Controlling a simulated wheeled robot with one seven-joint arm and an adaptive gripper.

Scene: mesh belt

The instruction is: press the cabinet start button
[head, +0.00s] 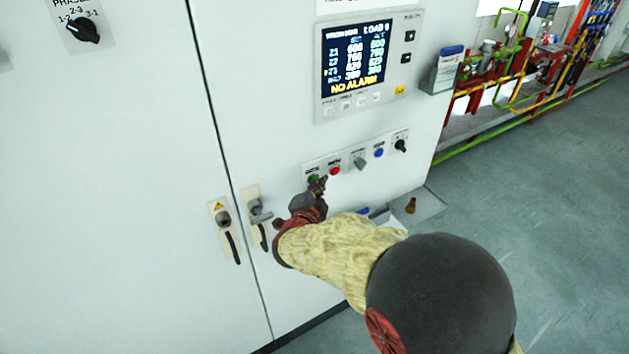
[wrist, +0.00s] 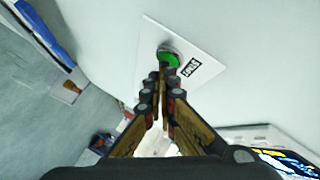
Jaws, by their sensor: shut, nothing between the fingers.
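The green start button (head: 313,178) sits at the left end of a row of controls on the white cabinet. It also shows in the wrist view (wrist: 169,57) on a pale plate with a black label beside it. My gripper (head: 319,184) is shut, with nothing between its fingers. Its fingertips (wrist: 162,70) are at the button's lower edge in the wrist view and cover part of it. I cannot tell whether they touch the button.
A red button (head: 335,170), a grey switch (head: 359,161), a blue button (head: 379,152) and a black knob (head: 400,145) continue the row. The display (head: 355,65) above reads "NO ALARM". A door handle (head: 260,215) is at left, and a shelf (head: 425,205) juts out below.

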